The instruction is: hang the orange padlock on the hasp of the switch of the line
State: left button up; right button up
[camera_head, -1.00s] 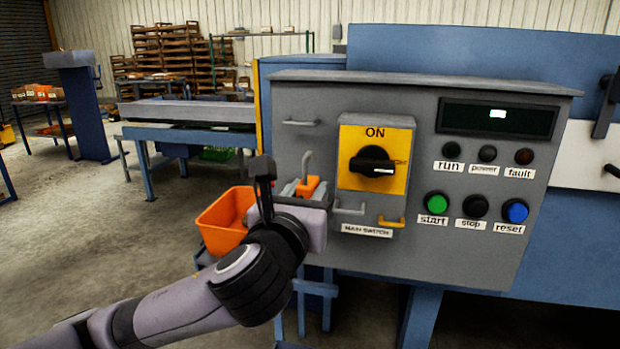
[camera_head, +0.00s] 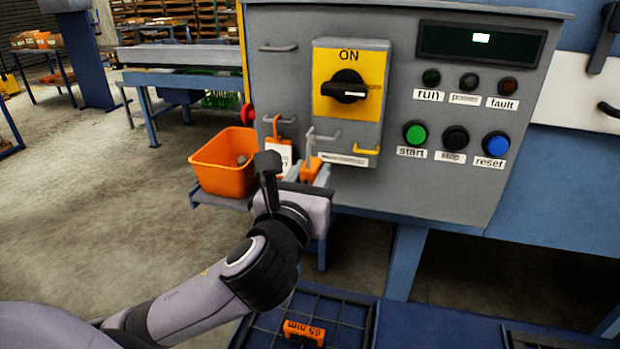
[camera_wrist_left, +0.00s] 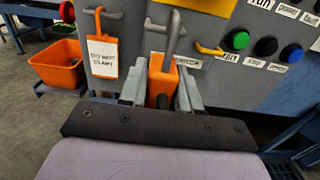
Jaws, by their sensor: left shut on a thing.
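The switch (camera_head: 345,87) has a black knob on a yellow plate marked ON. The yellow hasp (camera_head: 367,150) sticks out at the plate's lower right, right of the padlock. It shows bare in the left wrist view (camera_wrist_left: 208,49). My right gripper is not in view.
A white tag (camera_head: 279,157) with an orange top hangs from another hook left of the padlock. An orange bin (camera_head: 222,170) stands further left. Start (camera_head: 416,134), stop and reset buttons sit right of the hasp. An orange piece marked "65 mm" (camera_head: 304,332) lies below.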

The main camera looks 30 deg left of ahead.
aim_at(326, 155)
pick_arm(q)
jog(key=shift+b+x, duration=1.7)
jog(key=shift+x, duration=1.25)
jog(key=shift+f, duration=0.65)
jog(key=o, duration=1.1)
jog(key=shift+c, duration=0.2)
jog(key=shift+d, duration=0.1)
